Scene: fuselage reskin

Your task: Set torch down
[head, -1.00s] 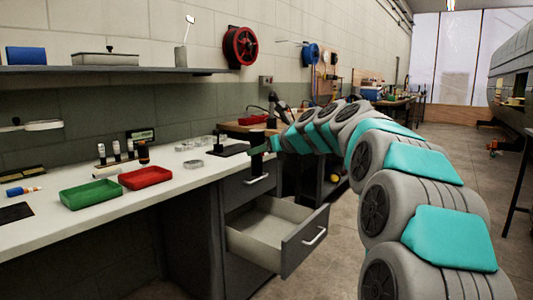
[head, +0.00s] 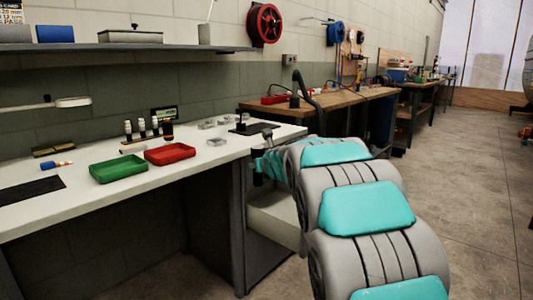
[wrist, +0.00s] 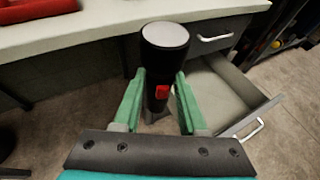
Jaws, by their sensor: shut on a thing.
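The torch (wrist: 165,40) is black with a grey round end face and a red button on its side. My gripper (wrist: 158,84) has its two green fingers shut on the torch's body, and the torch stands roughly upright between them in the wrist view. The torch is in front of the white bench top (wrist: 105,36), beside the open drawer. In the head view my gripper is at the bench's right front edge, small and partly hidden by my arm.
The open drawer (wrist: 225,90) juts out below the bench top. On the bench (head: 60,212) are a green tray (head: 128,165), a red tray (head: 170,153), several small bottles and clear dishes. A dark mat (head: 255,128) lies near the right end. The bench front between trays and mat is clear.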

